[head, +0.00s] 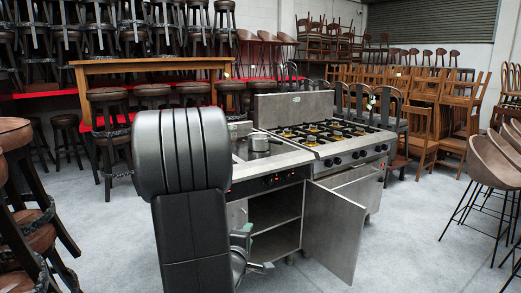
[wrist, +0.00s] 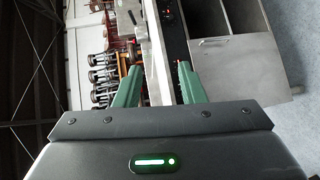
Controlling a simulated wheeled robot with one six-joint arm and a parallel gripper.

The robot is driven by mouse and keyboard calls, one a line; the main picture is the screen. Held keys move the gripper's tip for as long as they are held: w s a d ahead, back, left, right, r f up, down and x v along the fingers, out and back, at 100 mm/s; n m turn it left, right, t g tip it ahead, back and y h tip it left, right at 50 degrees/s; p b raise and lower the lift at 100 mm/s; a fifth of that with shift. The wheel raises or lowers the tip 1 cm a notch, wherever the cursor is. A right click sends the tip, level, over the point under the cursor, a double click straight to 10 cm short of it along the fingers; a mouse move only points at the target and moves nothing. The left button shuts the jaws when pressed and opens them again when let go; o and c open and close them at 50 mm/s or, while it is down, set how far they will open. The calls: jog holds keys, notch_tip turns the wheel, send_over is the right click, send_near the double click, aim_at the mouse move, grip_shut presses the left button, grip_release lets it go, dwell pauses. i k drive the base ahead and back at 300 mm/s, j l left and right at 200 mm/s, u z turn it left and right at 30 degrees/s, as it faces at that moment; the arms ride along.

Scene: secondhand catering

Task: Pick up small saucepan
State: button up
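The small saucepan (head: 259,142) is a silvery metal pot on the left cooker's top, near the raised steel panel. A small silvery shape with a dark end near the top of the wrist view may be it, but it is too small to be sure. My gripper (wrist: 160,72) has its two green fingers spread apart with nothing held between them. In the head view my gripper (head: 243,240) shows partly behind my arm, low in front of the open cabinet and below the saucepan's level.
The left cooker's cabinet door (head: 334,229) stands open toward the front. A steel gas range (head: 349,155) with several burners adjoins on the right. Stools (head: 489,165) stand at right, more at left. Grey floor (head: 400,250) is clear at front right.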

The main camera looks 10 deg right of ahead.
aim_at(256, 142)
jog(key=i+l+u, duration=0.1)
jog(key=i+l, duration=0.2)
jog(key=i+l+u, duration=0.1)
jog(key=i+l, duration=0.2)
jog(key=i+l+u, duration=0.1)
jog(key=i+l, duration=0.45)
jog(key=l, duration=0.2)
jog(key=i+l+u, duration=0.25)
jog(key=i+l, duration=0.25)
jog(key=l, duration=0.25)
jog(key=i+l+u, duration=0.1)
jog(key=i+l, duration=0.15)
jog(key=l, duration=0.2)
